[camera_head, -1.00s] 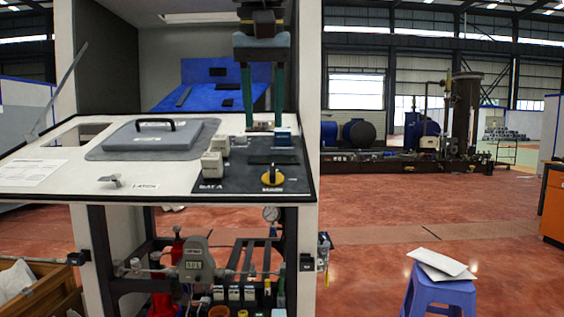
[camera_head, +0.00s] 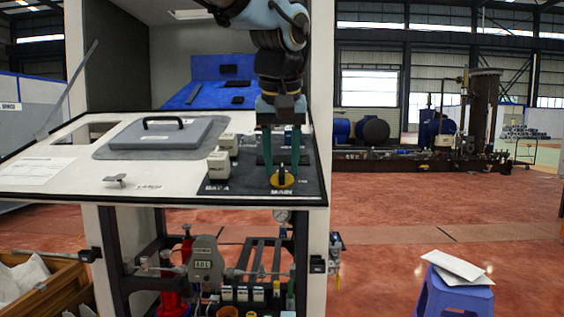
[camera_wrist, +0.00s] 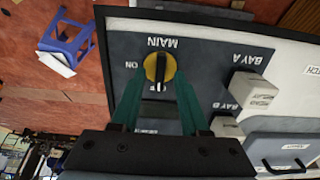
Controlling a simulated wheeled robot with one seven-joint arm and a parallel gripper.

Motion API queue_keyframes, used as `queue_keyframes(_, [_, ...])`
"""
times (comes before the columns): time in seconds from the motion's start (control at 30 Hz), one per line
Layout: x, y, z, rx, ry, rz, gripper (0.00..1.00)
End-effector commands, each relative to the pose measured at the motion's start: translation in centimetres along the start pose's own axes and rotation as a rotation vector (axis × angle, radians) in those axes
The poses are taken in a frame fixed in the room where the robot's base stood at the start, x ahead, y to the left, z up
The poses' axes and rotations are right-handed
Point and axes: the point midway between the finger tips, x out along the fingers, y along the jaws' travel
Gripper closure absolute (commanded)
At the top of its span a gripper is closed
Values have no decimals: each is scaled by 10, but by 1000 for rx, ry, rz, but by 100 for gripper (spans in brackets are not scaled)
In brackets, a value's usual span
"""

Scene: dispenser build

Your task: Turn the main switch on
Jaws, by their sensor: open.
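The main switch is a yellow disc with a black handle (camera_wrist: 160,72), on the dark panel under the MAIN label. In the wrist view the handle stands up and down, with a pale mark at its lower end. The ON label is to its left, and the lettering below is partly hidden. The switch also shows in the head view (camera_head: 282,181), at the panel's front right. My gripper (camera_head: 282,172) is open and points down over it. In the wrist view its green fingers lie on either side of the handle; I cannot tell if they touch it.
White BAY A and BAY B blocks (camera_wrist: 251,88) stand beside the switch on the panel. A grey lid with a black handle (camera_head: 160,133) lies farther left on the white worktop (camera_head: 60,183). A blue stool (camera_head: 455,298) stands on the open floor at right.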

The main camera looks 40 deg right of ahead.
Motion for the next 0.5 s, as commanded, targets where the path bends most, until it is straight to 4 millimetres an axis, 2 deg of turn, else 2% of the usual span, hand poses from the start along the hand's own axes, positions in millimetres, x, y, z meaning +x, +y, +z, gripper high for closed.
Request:
queue_keyframes(0.3, [3, 0, 0, 0, 1, 1, 55])
queue_keyframes(0.5, [3, 0, 0, 0, 1, 1, 76])
